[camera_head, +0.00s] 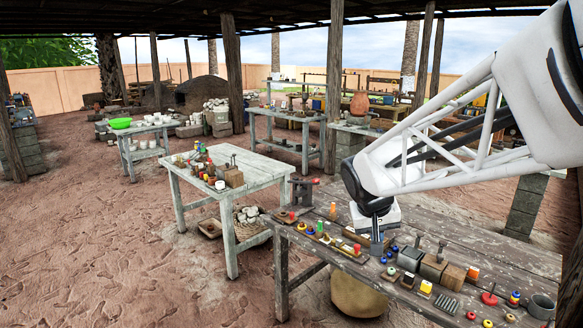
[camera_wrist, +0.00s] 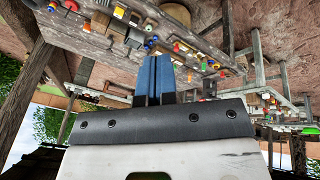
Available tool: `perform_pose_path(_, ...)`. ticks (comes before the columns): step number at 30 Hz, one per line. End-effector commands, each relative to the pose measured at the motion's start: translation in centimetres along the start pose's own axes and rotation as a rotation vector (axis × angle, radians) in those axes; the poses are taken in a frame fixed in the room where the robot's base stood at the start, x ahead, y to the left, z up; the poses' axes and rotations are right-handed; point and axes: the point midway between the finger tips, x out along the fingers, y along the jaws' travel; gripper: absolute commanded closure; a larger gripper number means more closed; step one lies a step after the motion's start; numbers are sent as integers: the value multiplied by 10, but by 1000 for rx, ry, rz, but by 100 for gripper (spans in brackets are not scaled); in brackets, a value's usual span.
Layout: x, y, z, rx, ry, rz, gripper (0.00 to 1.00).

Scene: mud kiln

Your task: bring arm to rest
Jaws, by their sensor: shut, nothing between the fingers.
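My gripper (camera_head: 377,246) points down above the near wooden table (camera_head: 470,254). Its two fingers are together with nothing between them. The wrist view shows the gripper's blue fingers (camera_wrist: 154,80) side by side and closed. My white arm comes in from the upper right and bends down at a dark joint over the table. Small colored items and wooden blocks lie on the table around the gripper; I cannot tell whether the fingertips touch any of them.
A green bowl (camera_head: 120,123) sits on a farther table. The dirt floor at left is clear.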

Motion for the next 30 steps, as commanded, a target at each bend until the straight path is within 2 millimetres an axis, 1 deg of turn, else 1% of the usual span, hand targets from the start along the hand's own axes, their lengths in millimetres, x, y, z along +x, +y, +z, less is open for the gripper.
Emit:
perform_pose_path(1,-6,3,13,4,-2,-8,100)
perform_pose_path(3,-12,5,31,7,-9,-20,100)
perform_pose_path(13,-36,12,113,18,-30,-85,100)
perform_pose_path(24,-49,10,205,23,-47,-165,100)
perform_pose_path(27,-50,8,226,23,-49,-184,100)
perform_pose_path(30,-51,6,241,24,-51,-199,100)
